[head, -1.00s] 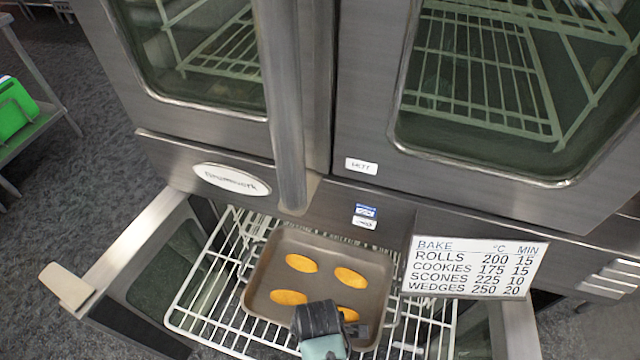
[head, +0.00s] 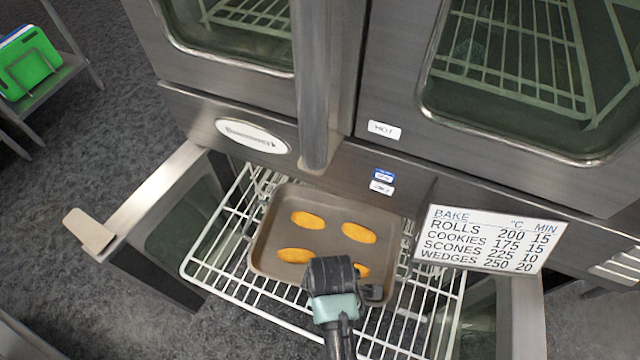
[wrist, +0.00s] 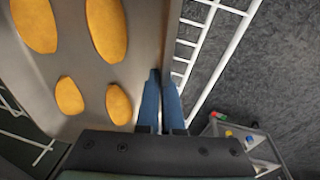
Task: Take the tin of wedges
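The tin of wedges (head: 340,208) is a brown, shallow square baking tin with several orange-yellow wedges (head: 308,220) lying apart in it. It sits on a white wire rack (head: 215,235) inside the open lower oven. My gripper (head: 352,270) is at the tin's near right edge and hides part of one wedge. In the wrist view the tin (wrist: 148,30) fills the upper left. My blue fingers (wrist: 160,85) are close together at its rim, with the rim between them, and look shut on it. The exact contact is hard to see.
The oven's closed upper glass doors and vertical handle (head: 310,90) stand just behind the tin. Open lower door panels flank the rack, one (head: 150,205) at left. A bake chart (head: 490,238) hangs at right. A shelf with a green item (head: 28,62) stands far left.

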